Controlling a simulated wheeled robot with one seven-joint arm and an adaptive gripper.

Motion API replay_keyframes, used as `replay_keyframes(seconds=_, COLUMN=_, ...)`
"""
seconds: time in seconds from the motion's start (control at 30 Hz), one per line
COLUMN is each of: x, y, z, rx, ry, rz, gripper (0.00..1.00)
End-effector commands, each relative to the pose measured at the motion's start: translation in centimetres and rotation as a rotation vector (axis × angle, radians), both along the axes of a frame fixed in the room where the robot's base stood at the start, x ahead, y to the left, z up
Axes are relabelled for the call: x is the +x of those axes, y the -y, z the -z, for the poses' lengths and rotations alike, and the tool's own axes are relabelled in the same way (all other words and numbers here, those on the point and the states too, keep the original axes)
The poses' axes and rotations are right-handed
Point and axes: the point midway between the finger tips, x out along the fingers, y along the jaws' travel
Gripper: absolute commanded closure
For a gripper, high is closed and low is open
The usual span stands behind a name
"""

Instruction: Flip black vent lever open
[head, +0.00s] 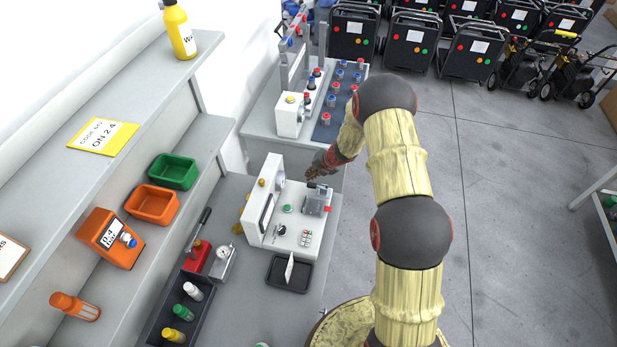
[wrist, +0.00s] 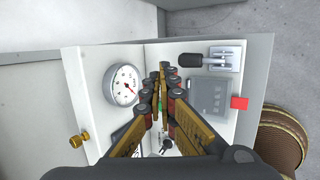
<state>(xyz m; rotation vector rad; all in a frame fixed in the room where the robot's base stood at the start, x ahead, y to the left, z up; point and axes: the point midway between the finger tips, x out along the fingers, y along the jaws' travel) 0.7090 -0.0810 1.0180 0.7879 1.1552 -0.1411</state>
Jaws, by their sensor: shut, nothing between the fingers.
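A black-handled lever (wrist: 191,60) with a metal bracket (wrist: 223,58) lies flat along the far edge of the white test unit (wrist: 192,47) in the wrist view. In the head view its black handle (head: 313,184) is small, close to my gripper (head: 311,175). My gripper (wrist: 163,76) is shut and empty. Its fingertips are just left of the handle's free end in the wrist view, apart from it in the picture. I cannot tell their height above the panel. The fingers hide part of the panel, including most of a green button (head: 287,208).
A grey block (wrist: 207,96) with a red tab (wrist: 239,102) stands beside the lever. A pressure gauge (wrist: 124,85) is on the upright panel to the left. A black tray (head: 290,273) sits in front of the unit. A second bench (head: 262,125) stands behind.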

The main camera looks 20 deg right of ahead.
Motion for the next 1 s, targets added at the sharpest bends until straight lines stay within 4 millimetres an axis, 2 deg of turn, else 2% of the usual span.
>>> replay_keyframes(seconds=0.2, x=-0.8, y=-0.5, z=-4.2, rx=-0.001, ry=-0.001, rz=-0.001, gripper=1.0)
replay_keyframes(seconds=0.4, x=-1.2, y=-0.8, z=-6.3, rx=0.0, ry=-0.003, rz=0.0, gripper=1.0)
replay_keyframes(seconds=1.0, x=-1.3, y=-0.8, z=-6.8, rx=0.0, ry=-0.003, rz=0.001, gripper=1.0)
